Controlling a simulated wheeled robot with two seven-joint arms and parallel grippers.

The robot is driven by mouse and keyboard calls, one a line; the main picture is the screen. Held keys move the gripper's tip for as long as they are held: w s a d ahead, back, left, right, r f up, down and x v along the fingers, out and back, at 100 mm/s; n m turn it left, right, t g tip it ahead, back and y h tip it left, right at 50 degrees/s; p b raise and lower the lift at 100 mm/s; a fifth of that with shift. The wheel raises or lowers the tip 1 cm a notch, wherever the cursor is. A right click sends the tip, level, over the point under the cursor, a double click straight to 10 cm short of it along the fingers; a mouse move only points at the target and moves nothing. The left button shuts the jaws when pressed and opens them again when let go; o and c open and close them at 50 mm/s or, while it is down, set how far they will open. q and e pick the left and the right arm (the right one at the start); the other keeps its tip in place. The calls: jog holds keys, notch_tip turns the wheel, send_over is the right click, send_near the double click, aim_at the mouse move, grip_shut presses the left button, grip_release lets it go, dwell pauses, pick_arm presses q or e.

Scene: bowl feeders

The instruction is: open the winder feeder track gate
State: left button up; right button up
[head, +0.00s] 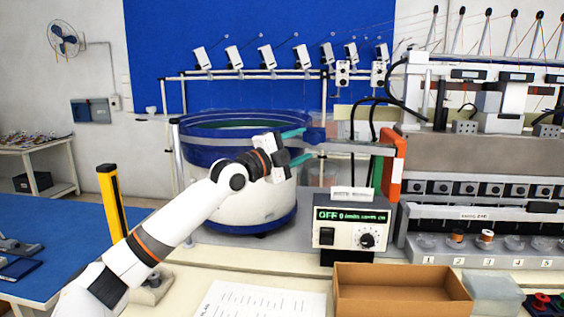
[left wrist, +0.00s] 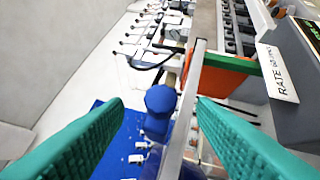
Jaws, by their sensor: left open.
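My left gripper (head: 308,143) is open beside the feeder track (head: 352,147), at the right side of the bowl feeder (head: 245,190). A blue knob (head: 317,134) sits at the track's bowl end, near my fingertips. In the left wrist view, the blue knob (left wrist: 161,100) shows between the two teal fingers of my left gripper (left wrist: 160,108), apart from both. The metal track (left wrist: 187,95) runs just right of the knob. I cannot tell which part is the gate or how it stands. My right gripper is not in view.
An orange and green plate (head: 392,165) stands at the track's right end, by the winding machine (head: 480,160). A control box (head: 350,228) reading OFF stands below the track. A cardboard tray (head: 400,290) and a paper sheet (head: 262,300) lie in front.

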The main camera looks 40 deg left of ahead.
aim_at(319, 139)
pick_arm(q)
jog(key=b+v, duration=0.3)
jog(key=v, duration=0.3)
jog(key=shift+s, duration=0.4)
jog(key=shift+r, duration=0.1)
jog(key=w+m+g+p, duration=0.1)
jog(key=w+p, duration=0.3)
jog(key=w+d+r+m+g+p, duration=0.1)
jog(key=w+g+p, duration=0.1)
jog(key=w+p, duration=0.2)
jog(key=w+d+r+m+g+p, duration=0.1)
jog(key=w+m+p, duration=0.1)
jog(key=w+p, duration=0.2)
jog(key=shift+w+y+p, duration=0.3)
jog(key=shift+w+p, duration=0.1)
jog(key=shift+p, duration=0.1)
jog(key=shift+w+d+f, duration=0.2)
jog(key=shift+w, duration=0.4)
